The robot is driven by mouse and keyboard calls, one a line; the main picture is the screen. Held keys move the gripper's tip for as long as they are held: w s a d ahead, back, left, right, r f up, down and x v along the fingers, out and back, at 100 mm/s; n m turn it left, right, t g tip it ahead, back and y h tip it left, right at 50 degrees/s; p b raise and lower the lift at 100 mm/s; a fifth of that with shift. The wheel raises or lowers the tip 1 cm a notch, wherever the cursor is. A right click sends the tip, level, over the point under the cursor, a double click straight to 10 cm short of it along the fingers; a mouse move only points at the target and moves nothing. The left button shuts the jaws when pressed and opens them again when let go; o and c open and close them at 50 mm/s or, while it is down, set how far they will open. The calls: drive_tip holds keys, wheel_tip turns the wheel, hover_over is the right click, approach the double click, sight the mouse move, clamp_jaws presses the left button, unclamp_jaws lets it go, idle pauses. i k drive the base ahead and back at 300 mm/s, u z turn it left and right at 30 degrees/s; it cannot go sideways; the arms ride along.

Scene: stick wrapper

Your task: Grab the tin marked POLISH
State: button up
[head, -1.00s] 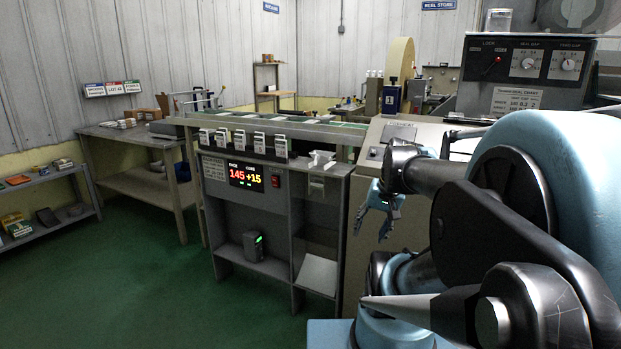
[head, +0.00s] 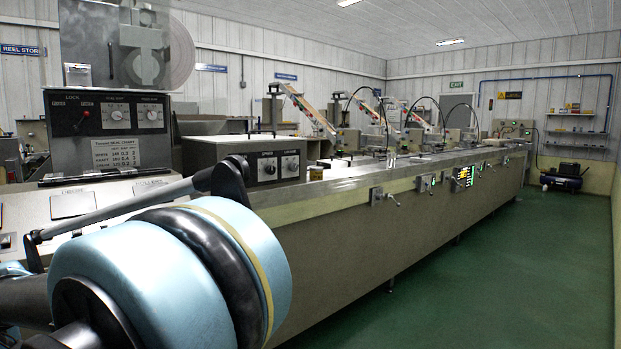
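I cannot make out a tin marked POLISH in the head view. Small items too tiny to read stand on the wall shelves (head: 570,113) at the far right. My gripper is out of view; only blue and black parts of my arm show at the lower left.
A long wrapping machine (head: 400,232) runs from the left toward the back right, with inclined feeders along its top. The dial box (head: 108,130) stands at the near left. A dark compressor (head: 567,175) sits at the far wall. The green floor (head: 500,270) at the right is clear.

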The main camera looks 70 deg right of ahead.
sight(316, 173)
drive_tip(key=z, duration=3.9)
drive_tip(key=i, duration=1.85)
